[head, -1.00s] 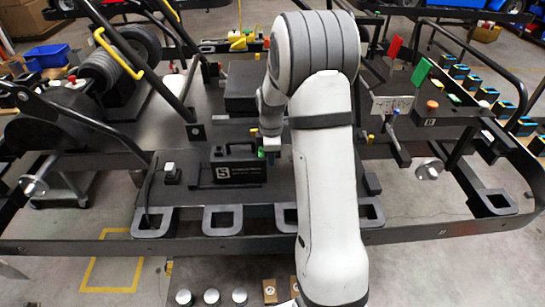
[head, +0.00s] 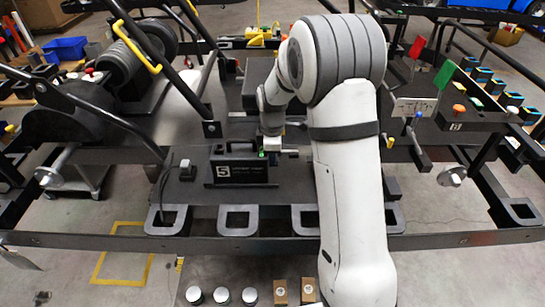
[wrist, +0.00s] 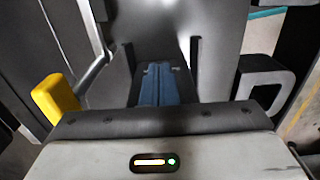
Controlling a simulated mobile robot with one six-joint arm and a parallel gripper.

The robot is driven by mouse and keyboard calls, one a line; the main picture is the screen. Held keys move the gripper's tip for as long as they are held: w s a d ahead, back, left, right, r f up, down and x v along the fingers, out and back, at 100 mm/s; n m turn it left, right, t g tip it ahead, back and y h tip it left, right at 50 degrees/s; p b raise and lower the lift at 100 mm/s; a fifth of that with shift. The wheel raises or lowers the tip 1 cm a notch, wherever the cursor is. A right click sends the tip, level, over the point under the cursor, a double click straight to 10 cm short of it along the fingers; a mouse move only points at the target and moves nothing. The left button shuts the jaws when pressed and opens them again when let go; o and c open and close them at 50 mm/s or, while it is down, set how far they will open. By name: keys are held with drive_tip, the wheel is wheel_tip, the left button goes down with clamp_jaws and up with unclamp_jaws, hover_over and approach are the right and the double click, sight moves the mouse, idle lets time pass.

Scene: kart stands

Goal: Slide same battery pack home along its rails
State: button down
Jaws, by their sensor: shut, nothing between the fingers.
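The battery pack (head: 240,173) is a dark upright box with a white "5" on its front and a handle on top. It stands on the dark tray of the kart, close to a small block with a cable. My gripper (head: 284,150) is at the right end of the pack, low over the tray, and looks in contact with it or very close. In the wrist view its blue fingers (wrist: 160,87) are together with nothing between them. The rails under the pack are mostly hidden, and I cannot tell how far it sits along them.
The small cable block (head: 185,170) stands just left of the pack. Square loops (head: 237,219) line the tray's front edge. Silver discs (head: 221,296) lie at the front.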

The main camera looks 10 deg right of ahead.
drive_tip(key=shift+a, duration=0.1)
drive_tip(key=d, duration=0.3)
drive_tip(key=shift+s+d, duration=0.25)
drive_tip(key=d+r+p, duration=0.3)
drive_tip(key=r+p, duration=0.1)
drive_tip(key=r, duration=0.7)
drive_tip(key=s+d+r+p, duration=0.1)
drive_tip(key=d+r+p, duration=0.2)
drive_tip(key=r, duration=0.8)
drive_tip(key=shift+d+p, duration=0.3)
drive_tip(key=shift+p, duration=0.15)
drive_tip(key=shift+s, duration=0.1)
